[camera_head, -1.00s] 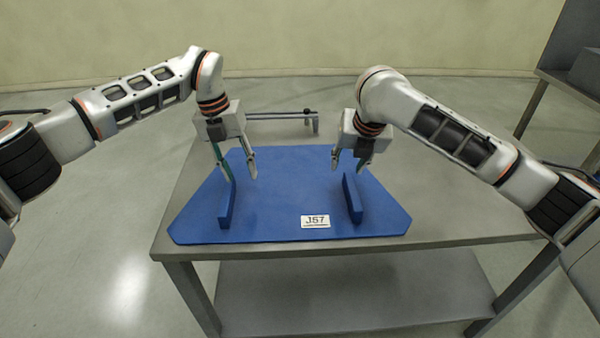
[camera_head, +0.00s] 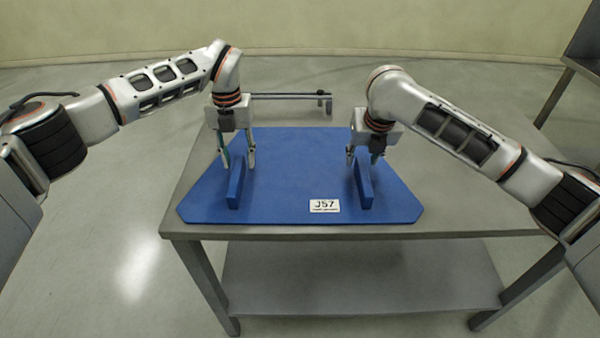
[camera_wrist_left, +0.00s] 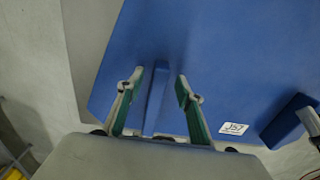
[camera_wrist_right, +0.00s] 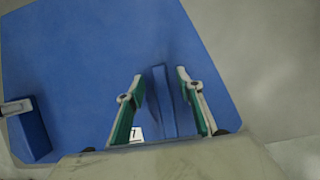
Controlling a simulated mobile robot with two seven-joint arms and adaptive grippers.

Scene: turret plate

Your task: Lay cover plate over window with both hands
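The blue cover plate (camera_head: 290,180) lies flat on the grey table, with cut front corners, two raised blue handles and a white J57 label (camera_head: 324,206). My left gripper (camera_head: 238,162) is open around the left handle (camera_head: 235,186); in the left wrist view this handle (camera_wrist_left: 158,98) stands between the fingers with gaps. My right gripper (camera_head: 363,157) is open at the right handle (camera_head: 364,186); in the right wrist view this handle (camera_wrist_right: 164,102) stands between the fingers, apart from them. I cannot make out a window.
The grey table (camera_head: 450,212) has bare room to the right of the plate. A grey bar on short posts (camera_head: 290,95) stands at the table's back. A dark grey stand (camera_head: 585,45) is at the far right.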

